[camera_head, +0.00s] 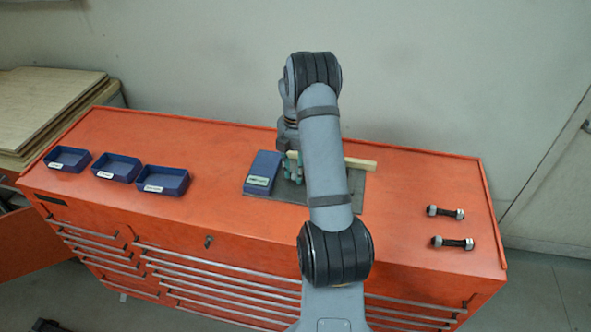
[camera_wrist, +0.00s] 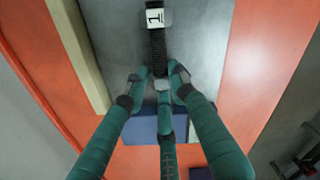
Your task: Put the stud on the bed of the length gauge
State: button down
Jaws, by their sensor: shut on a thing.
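My gripper (camera_wrist: 161,88) is shut on a dark threaded stud (camera_wrist: 157,48) near its lower nut in the wrist view. A white tag marked "1" shows near the stud's upper end. In the head view my gripper (camera_head: 292,168) is over the grey mat, mostly hidden behind my arm, and the held stud is not distinguishable. A blue block with a pale label (camera_head: 264,168), possibly the length gauge, sits left of the gripper; its label is unreadable. I cannot tell whether the held stud touches anything below.
A pale bar (camera_head: 361,164) lies at the mat's back; it also shows in the wrist view (camera_wrist: 80,55). Two other studs (camera_head: 446,212) (camera_head: 452,243) lie at the right. Three blue trays (camera_head: 163,188) stand at the left. The orange top between mat and studs is clear.

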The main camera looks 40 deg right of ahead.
aim_at(295, 172)
jog(key=c, duration=1.4)
grip_release()
jog(key=shift+f, duration=0.15)
jog(key=shift+c, duration=0.2)
notch_tip(295, 172, up, 12)
jog(key=shift+r+b, duration=0.2)
jog(key=shift+b, duration=0.1)
